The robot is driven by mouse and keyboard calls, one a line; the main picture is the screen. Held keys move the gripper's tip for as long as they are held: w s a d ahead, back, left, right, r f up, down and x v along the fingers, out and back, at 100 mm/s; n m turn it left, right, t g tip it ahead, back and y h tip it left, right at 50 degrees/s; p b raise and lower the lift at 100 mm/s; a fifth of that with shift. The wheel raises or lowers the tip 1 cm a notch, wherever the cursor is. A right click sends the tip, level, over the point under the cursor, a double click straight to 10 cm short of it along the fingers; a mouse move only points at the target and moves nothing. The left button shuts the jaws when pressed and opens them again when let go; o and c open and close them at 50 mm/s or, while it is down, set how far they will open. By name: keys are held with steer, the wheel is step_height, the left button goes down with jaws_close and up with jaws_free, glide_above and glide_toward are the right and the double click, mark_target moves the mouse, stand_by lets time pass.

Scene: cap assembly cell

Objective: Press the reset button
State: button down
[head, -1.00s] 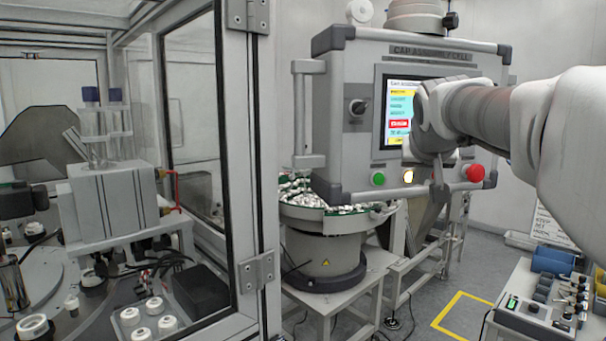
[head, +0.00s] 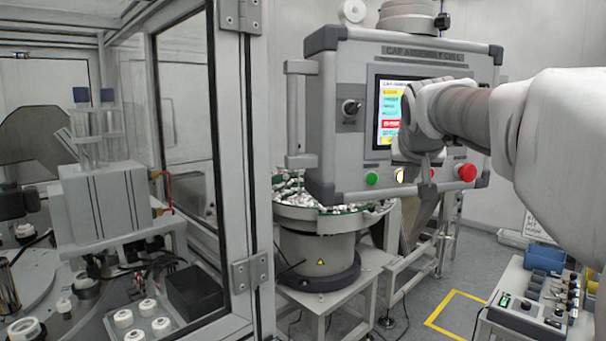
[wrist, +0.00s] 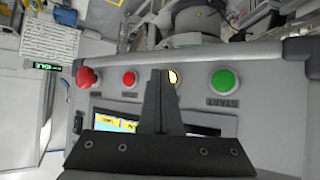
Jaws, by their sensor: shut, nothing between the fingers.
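The control panel carries a row of buttons. A lit pale yellow button (head: 400,175) sits between the green button (head: 371,179) and a small red button (wrist: 129,79); its label is hidden, so I cannot read whether it says reset. In the wrist view the lit button (wrist: 173,76) shows just right of my gripper's fingertips (wrist: 161,73), partly covered by them. My gripper (head: 422,182) is shut and empty, pointing at the panel's button row. I cannot tell whether it touches the panel.
A red mushroom button (head: 466,172) stands out at the panel's right end, close to my arm. A key switch (head: 351,107) and a screen (head: 388,112) are above. A bowl feeder (head: 318,250) stands below. A glazed machine enclosure (head: 240,180) is at left.

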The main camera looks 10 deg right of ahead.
stand_by(0.4)
steer(key=shift+s, duration=0.4)
steer(key=s+d+b, duration=0.1)
steer(key=s+b, duration=0.1)
steer(key=s, duration=0.4)
steer(key=shift+d, duration=0.15)
stand_by(0.6)
steer(key=s+a+f+n+g+y, duration=0.1)
steer(key=s+a+f+n+g, duration=0.1)
steer(key=s+a+f, duration=0.5)
steer(key=s+a+f+n+g+y, duration=0.1)
steer(key=s+a+f, duration=0.6)
steer(key=s+f, duration=0.7)
step_height(320, 180, down, 3)
steer(key=shift+s+a+f+n+g+y, duration=0.2)
steer(key=shift+s+n+g+y, duration=0.2)
steer(key=shift+g+y, duration=0.4)
